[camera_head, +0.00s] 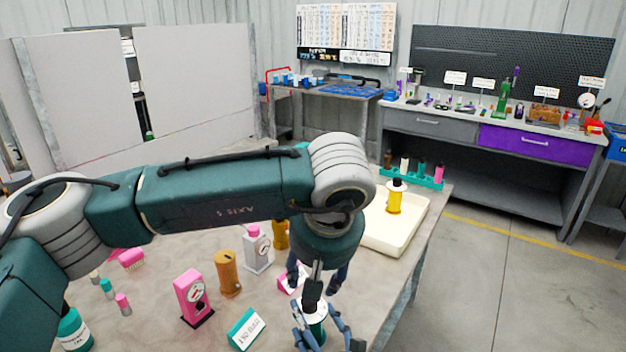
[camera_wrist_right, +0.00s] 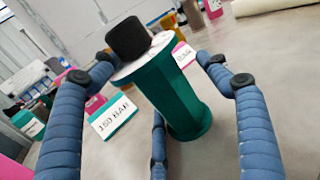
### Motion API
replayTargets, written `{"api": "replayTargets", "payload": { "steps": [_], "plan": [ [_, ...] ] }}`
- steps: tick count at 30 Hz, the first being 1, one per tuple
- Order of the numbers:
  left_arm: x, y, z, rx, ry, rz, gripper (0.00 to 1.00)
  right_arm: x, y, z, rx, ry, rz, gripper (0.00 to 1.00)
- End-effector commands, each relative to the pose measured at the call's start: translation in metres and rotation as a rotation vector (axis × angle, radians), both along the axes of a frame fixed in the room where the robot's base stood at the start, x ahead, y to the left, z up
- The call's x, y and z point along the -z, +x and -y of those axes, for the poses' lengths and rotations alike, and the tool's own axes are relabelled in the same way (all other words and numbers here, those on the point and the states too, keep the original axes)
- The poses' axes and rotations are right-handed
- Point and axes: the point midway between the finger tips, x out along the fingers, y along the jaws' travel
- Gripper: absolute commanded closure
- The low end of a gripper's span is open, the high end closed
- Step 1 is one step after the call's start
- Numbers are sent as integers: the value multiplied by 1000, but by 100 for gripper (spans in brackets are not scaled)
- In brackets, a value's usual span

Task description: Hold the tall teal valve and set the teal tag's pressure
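The tall teal valve (camera_wrist_right: 175,95) has a spool-like body, a pale dial top and a black knob (camera_wrist_right: 128,38). It stands on the table; in the head view its teal body (camera_head: 317,331) shows partly at the bottom. My right gripper (camera_head: 322,318) is over it, with blue fingers spread around it. In the right wrist view the fingers (camera_wrist_right: 160,62) look open, with no clear grip on the body. The teal tag (camera_head: 246,329) stands left of the valve; in the wrist view it reads 150 BAR (camera_wrist_right: 112,115). My left gripper is not in view.
A pink gauge unit (camera_head: 193,296), an orange cylinder (camera_head: 228,273) and a white-and-pink unit (camera_head: 257,249) stand left of the valve. A pink tag (camera_wrist_right: 184,54) is close behind it. A cream tray (camera_head: 405,236) holds a yellow valve (camera_head: 394,199). My arm hides the table's middle.

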Motion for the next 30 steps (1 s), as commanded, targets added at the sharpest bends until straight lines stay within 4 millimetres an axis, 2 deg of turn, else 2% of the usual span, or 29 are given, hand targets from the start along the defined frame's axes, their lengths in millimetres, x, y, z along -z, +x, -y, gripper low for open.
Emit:
{"api": "replayTargets", "payload": {
  "steps": [1, 13, 17, 20, 30],
  "plan": [
    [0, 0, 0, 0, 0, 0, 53, 5, -2, 0, -3, -3, -8, 29],
    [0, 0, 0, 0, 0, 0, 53, 2, -1, -2, -5, 2, -5, 29],
    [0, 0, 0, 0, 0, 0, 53, 2, -7, 0, -5, 2, -6, 29],
    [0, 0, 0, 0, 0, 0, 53, 3, -20, 5, -5, 1, -7, 29],
    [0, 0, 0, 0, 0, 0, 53, 3, -85, 33, -6, -5, -7, 29]
  ]
}}
